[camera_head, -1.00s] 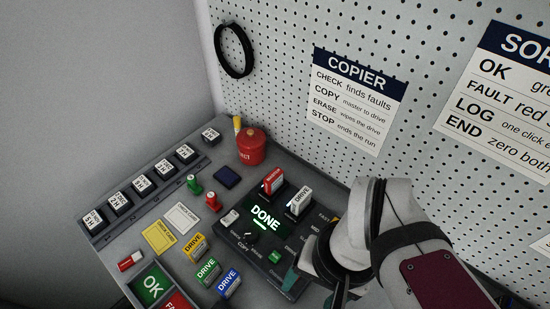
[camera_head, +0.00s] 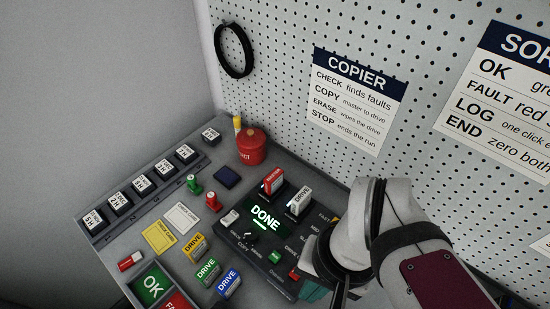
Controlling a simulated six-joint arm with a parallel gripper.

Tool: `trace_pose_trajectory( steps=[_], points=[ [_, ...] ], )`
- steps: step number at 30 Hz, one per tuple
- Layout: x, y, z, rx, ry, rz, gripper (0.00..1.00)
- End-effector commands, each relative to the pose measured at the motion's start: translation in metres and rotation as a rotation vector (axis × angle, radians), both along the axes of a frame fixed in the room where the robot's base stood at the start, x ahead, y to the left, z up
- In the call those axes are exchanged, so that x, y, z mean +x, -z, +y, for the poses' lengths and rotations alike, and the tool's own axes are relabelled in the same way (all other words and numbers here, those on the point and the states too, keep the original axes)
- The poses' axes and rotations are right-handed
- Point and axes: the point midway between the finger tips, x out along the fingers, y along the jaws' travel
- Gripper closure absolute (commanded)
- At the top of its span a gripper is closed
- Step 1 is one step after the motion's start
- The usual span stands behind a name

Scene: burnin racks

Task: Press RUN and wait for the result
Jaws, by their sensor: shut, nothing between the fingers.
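My gripper (camera_head: 317,291) is shut and empty at the panel's right front edge, beside the red button and apart from the green one. My arm hides the copier's right side.
Yellow, green and blue drives (camera_head: 207,271) lie left of the copier, near two cards (camera_head: 182,217). An OK bin (camera_head: 153,285) stands at front left. A red canister (camera_head: 250,146) is at the back. A pegboard with a COPIER sign (camera_head: 356,97) rises behind.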

Motion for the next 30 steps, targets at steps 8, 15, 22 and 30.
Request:
trace_pose_trajectory(
  steps=[8,15,22,30],
  points=[
    [0.0,0.0,0.0,0.0,0.0,0.0,1.0],
    [0.0,0.0,0.0,0.0,0.0,0.0,1.0],
    [0.0,0.0,0.0,0.0,0.0,0.0,1.0],
    [0.003,0.0017,0.0037,0.026,0.005,0.019,1.0]
  ],
)
